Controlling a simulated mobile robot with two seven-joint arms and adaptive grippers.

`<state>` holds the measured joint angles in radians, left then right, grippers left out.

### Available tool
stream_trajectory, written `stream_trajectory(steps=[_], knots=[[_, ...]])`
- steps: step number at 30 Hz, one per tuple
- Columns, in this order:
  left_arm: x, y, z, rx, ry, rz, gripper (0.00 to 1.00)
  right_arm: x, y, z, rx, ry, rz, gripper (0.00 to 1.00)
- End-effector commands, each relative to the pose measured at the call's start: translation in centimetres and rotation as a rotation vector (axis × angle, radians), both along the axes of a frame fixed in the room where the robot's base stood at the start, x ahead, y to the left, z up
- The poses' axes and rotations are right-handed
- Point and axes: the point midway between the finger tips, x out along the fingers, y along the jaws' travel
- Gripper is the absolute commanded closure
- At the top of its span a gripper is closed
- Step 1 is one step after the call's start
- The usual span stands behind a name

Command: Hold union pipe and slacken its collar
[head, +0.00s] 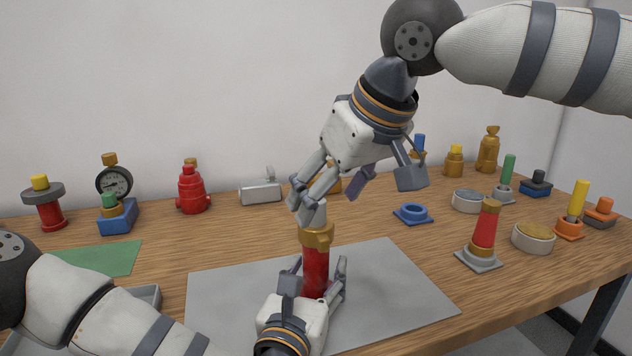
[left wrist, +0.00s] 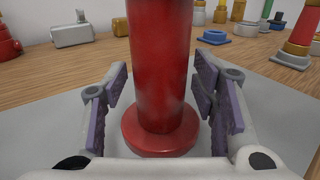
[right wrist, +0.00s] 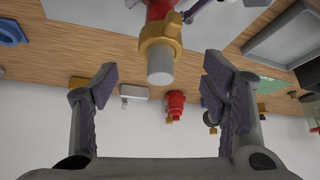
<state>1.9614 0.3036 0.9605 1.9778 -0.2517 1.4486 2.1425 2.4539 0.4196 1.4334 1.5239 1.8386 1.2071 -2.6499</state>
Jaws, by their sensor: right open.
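The union pipe stands upright on the grey mat (head: 400,290). It has a red lower body (head: 315,272), a brass collar (head: 317,236) and a pale grey upper end. My right gripper (head: 358,188) is open and empty, tilted just above the collar. In the right wrist view the collar (right wrist: 158,38) and grey end (right wrist: 160,68) lie ahead, between the spread fingers.
Behind stand a gauge (head: 114,183), a red valve (head: 192,190) and a grey cylinder (head: 261,193). The mat around the pipe is clear.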

Motion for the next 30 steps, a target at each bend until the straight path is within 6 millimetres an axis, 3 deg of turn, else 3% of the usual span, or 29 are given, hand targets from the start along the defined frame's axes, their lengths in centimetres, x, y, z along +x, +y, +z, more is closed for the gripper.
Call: stream_trajectory(steps=[1,5,20,23,30], knots=[[0.0,0.0,0.0,0.0,0.0,0.0,0.28,0.0,0.0,0.0,0.0,0.0,0.0,0.33],[0.0,0.0,0.0,0.0,0.0,0.0,0.0,0.0,0.0,0.0,0.0,0.0,0.0,0.33],[-0.2,0.0,0.0,0.0,0.001,-0.001,0.0,0.0,0.0,0.0,0.0,0.0,0.0,0.33],[-1.7,0.5,-0.1,0.0,0.003,-0.002,0.0,0.0,0.0,0.0,0.0,0.0,0.0,0.33],[-8.0,2.2,-0.1,-0.001,0.005,-0.004,0.0,0.0,0.0,0.0,0.0,0.0,0.0,0.33]])
